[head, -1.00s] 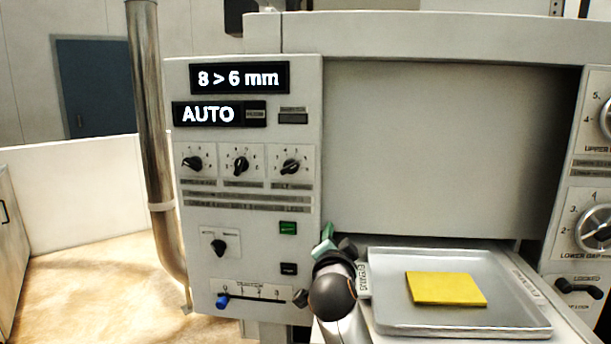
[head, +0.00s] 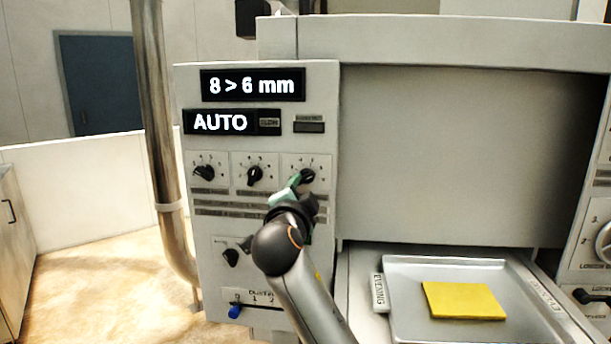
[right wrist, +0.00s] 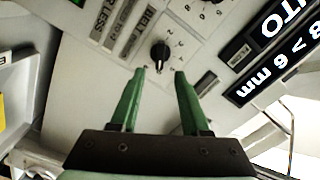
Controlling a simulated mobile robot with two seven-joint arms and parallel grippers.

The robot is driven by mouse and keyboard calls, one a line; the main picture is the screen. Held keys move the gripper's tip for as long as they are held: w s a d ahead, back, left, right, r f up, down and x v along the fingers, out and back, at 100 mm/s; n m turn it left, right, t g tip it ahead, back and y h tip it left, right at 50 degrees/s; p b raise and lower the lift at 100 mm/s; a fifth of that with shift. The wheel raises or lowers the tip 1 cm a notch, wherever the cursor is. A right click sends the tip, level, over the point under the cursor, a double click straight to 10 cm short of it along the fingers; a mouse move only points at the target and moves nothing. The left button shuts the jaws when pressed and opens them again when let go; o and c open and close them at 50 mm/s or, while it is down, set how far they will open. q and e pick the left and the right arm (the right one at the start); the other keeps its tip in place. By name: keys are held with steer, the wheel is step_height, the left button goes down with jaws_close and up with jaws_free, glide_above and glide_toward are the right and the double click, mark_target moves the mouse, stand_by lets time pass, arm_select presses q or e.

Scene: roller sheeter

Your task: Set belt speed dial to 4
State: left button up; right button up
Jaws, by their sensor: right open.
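The belt speed dial (head: 306,175) is the black knob at the right of the row of three on the control panel (head: 325,215). In the right wrist view the dial (right wrist: 160,54) stands just beyond and between my green fingertips, by a label reading "BELT". My right gripper (head: 297,183) is open, raised in front of the dial; in the right wrist view its fingers (right wrist: 161,72) are apart with nothing between them. Contact with the dial cannot be told. The dial's exact setting is too small to read. My left gripper is not in view.
Two other knobs (head: 254,175) sit left of the dial. Displays above read "8 > 6 mm" (head: 252,85) and "AUTO" (head: 220,122). A lower knob (head: 231,258) and a blue slider (head: 234,311) are below. A tray (head: 400,335) with a yellow sheet (head: 464,301) lies right.

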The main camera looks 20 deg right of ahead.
mark_target(307, 179)
steer(key=shift+p+x, duration=0.7)
steer(key=shift+x, duration=2.45)
steer(key=shift+c, duration=0.2)
jaws_close()
